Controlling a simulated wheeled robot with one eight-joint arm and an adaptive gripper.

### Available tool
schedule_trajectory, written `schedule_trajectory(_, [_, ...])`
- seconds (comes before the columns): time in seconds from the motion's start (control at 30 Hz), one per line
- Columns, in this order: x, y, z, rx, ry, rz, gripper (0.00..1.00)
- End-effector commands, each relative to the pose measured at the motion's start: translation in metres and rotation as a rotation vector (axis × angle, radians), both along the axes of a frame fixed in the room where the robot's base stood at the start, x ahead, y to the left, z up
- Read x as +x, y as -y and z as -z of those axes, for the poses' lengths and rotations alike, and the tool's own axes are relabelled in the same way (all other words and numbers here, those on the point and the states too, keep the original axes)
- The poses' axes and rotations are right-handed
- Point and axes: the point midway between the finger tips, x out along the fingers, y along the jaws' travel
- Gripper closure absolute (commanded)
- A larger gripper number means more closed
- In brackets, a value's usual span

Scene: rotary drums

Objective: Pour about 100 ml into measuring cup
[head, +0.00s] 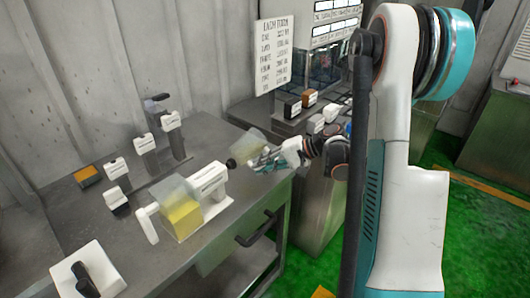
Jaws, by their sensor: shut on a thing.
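My gripper (268,158) is at the right end of the metal table, shut on a clear, boxy container (249,146). The held container looks tilted, with a faint yellowish tint; its contents cannot be made out. A dark round knob (231,164) shows at its left side. A clear container with yellow liquid (182,214) stands on the table to the left and nearer, apart from my gripper. A white handle-like part (147,223) is at its left. I cannot tell for sure which container is the measuring cup.
A white labelled block (208,180) stands behind the yellow liquid. Several labelled holders (145,143) stand at the back left. A white box with a black lever (90,270) is at the front left. A panelled machine (325,60) stands behind.

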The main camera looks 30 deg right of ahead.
Motion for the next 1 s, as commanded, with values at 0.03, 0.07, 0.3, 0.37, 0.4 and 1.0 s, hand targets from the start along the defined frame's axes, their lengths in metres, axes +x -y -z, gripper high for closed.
schedule_trajectory(0.03, [0.0001, 0.0001, 0.0002, 0.004, 0.000, -0.001, 1.00])
schedule_trajectory(0.07, [0.0002, 0.0001, 0.0000, 0.007, -0.001, 0.000, 1.00])
schedule_trajectory(0.3, [0.0000, -0.0002, -0.0012, 0.028, -0.002, -0.002, 1.00])
schedule_trajectory(0.37, [-0.0001, -0.0001, -0.0015, 0.033, -0.002, -0.002, 1.00])
schedule_trajectory(0.4, [0.0000, -0.0001, -0.0017, 0.036, -0.002, -0.002, 1.00])
schedule_trajectory(1.0, [-0.0001, -0.0005, -0.0044, 0.088, -0.007, -0.002, 1.00])
